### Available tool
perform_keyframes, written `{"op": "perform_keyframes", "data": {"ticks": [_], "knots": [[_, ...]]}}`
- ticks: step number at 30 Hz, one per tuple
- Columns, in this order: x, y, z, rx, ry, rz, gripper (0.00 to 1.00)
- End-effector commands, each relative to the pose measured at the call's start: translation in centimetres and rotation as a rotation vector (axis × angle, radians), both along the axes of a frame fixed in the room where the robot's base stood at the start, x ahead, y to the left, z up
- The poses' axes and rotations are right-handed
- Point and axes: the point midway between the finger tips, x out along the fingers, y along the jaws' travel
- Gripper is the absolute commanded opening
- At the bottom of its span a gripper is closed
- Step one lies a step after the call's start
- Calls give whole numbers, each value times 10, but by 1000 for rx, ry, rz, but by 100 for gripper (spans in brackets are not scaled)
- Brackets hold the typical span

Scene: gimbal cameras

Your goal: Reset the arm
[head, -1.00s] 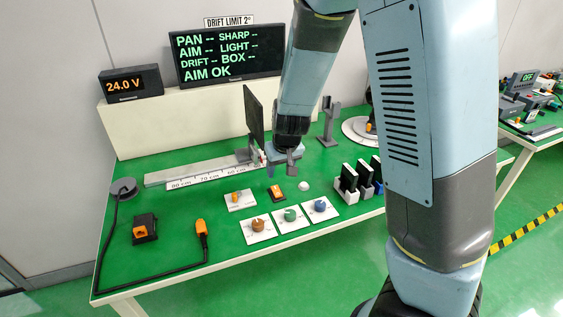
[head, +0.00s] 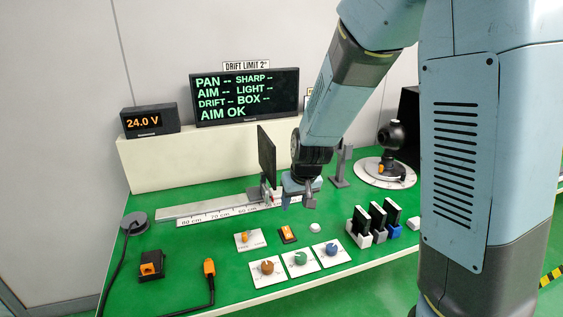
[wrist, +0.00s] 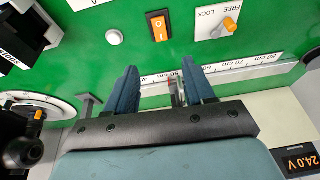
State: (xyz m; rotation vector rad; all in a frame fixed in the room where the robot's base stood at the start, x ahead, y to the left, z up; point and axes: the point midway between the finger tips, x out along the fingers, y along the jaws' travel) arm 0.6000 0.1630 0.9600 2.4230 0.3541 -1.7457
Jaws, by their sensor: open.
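My gripper (head: 300,198) hangs at the end of my blue-grey arm above the green bench, in front of the black upright panel (head: 267,157) and near the ruler rail (head: 222,207). In the wrist view its two blue fingers (wrist: 158,92) stand apart with nothing held between them. Behind the fingers in that view are the ruler scale (wrist: 249,61) and a small grey post with a red mark. The arm reaches down and left from the right side of the head view.
A display (head: 245,97) reads AIM OK; a meter (head: 149,120) reads 24.0 V. On the bench are three knobs (head: 301,259), an orange rocker switch (head: 288,234), a FREE/LOCK lever (head: 247,239), dark upright pieces in holders (head: 377,222), and a black camera on a round base (head: 386,173).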

Motion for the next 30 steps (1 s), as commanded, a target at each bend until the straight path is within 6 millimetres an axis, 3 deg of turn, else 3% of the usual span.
{"op": "perform_keyframes", "data": {"ticks": [14,24,30], "knots": [[-51,-69,104,142,-9,-76,53],[-111,-118,166,137,-72,-136,53],[-154,-143,193,90,-118,-188,53]]}}
